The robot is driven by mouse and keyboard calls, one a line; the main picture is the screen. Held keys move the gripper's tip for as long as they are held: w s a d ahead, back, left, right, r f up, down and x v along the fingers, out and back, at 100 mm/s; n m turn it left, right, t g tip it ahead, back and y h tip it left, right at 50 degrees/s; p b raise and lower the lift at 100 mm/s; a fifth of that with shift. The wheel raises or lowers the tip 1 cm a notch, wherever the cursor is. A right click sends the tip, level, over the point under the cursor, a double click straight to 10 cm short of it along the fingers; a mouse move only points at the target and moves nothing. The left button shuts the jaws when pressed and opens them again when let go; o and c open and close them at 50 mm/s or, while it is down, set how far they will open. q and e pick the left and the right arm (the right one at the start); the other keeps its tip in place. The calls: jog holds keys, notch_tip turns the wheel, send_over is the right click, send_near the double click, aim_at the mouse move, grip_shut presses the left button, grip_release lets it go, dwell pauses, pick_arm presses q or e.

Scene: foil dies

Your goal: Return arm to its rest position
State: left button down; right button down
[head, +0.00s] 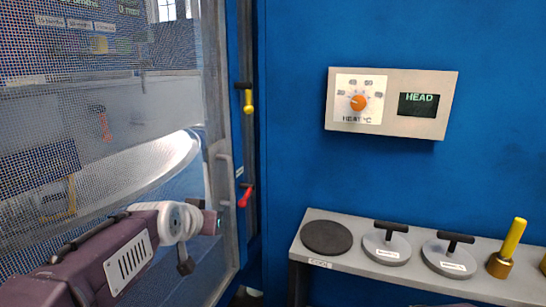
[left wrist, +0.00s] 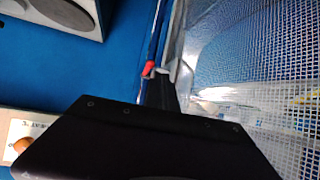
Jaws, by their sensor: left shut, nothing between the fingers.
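My left arm (head: 125,250) reaches in from the lower left of the head view, in front of the mesh guard. Its wrist end (head: 210,222) is left of the red lever handle; the fingers cannot be made out there. In the left wrist view my left gripper (left wrist: 161,82) shows as a narrow dark shape beyond the black housing, shut and empty. The red handle also shows there (left wrist: 149,68), close by the fingertips in the picture; I cannot tell whether they touch. My right gripper is in neither view.
The mesh guard (head: 165,100) fills the left side. A yellow handle (head: 248,101) sits above the red handle (head: 244,196). A heat panel (head: 425,80) hangs on the blue wall. The grey shelf (head: 345,280) holds a black pad (head: 327,237) and several handled dies.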

pick_arm(q)
jog(key=s+a+f+g, duration=0.1)
jog(key=s+f+g, duration=0.35)
jog(key=f, duration=0.95)
jog(key=s+a+f+n+g+y, duration=0.1)
jog(key=s+f+g, duration=0.2)
jog(key=s+f, duration=0.6)
jog(key=s+a+f+g, duration=0.1)
jog(key=s+f+g, duration=0.2)
jog(key=s+f, duration=0.55)
notch_tip(320, 180, up, 15)
jog(key=s+p, duration=0.1)
jog(key=p, duration=1.1)
jog(key=shift+s+d+r+p, duration=0.15)
jog(key=shift+s+d+p, duration=0.1)
jog(key=shift+p, duration=0.15)
jog(key=shift+t, duration=0.25)
